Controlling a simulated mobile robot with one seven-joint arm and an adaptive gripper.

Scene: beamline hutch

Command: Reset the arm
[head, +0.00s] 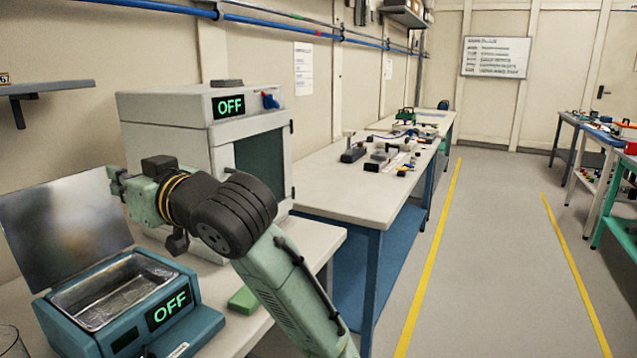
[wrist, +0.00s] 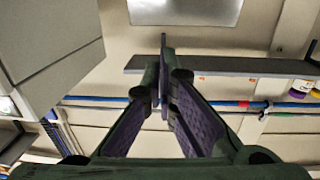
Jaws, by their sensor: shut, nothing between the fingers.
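My arm rises from the lower middle of the head view and bends left over the near bench. My gripper (head: 116,186) is at its end, near the raised lid of the teal bath and in front of the grey oven-like box. In the wrist view my gripper (wrist: 163,75) has its two fingers together at the tips with nothing between them. It points toward the wall and a shelf, and touches nothing that I can make out.
The open teal bath (head: 66,329) reads OFF, below my gripper. The grey box (head: 160,112), also reading OFF, stands close behind. A green block (head: 242,300) lies on the near bench. A wall shelf (wrist: 215,66) is ahead. The right-hand floor (head: 490,260) is clear.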

